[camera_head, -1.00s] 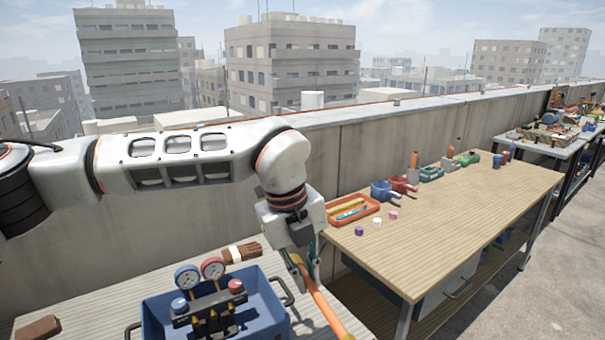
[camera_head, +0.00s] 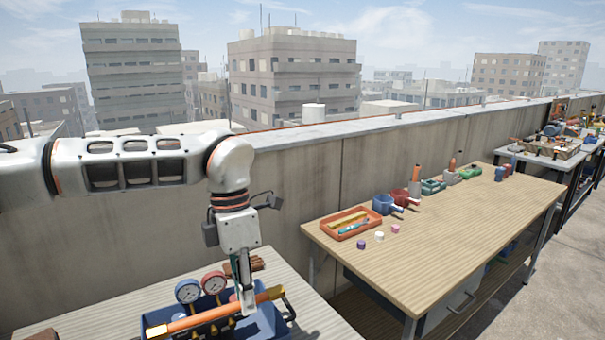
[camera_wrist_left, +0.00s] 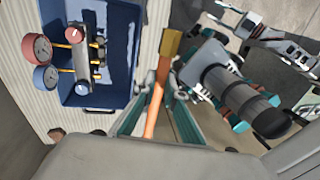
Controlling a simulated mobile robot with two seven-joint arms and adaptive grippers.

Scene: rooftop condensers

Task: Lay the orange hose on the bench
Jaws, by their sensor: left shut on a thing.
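The orange hose (camera_head: 205,316) is a short, stiff-looking length with yellowish ends. My left gripper (camera_head: 246,303) is shut on it near its right end and holds it across the blue crate (camera_head: 272,322). In the left wrist view the hose (camera_wrist_left: 154,108) runs between the fingers (camera_wrist_left: 153,112), with a brass-coloured end (camera_wrist_left: 171,42). The bench (camera_head: 440,235) has a light wooden top and stands to the right, apart from the hose. My right gripper is not in the head view; parts of my other arm show at the wrist view's upper right, its jaws unclear.
The crate holds a gauge set (camera_head: 188,291) and stands on a pale ribbed table (camera_head: 312,318). An orange tray (camera_head: 350,222), small caps (camera_head: 379,236), and blue and red tools (camera_head: 384,204) line the bench's left and back. Its front middle is clear. A concrete wall (camera_head: 290,180) runs behind.

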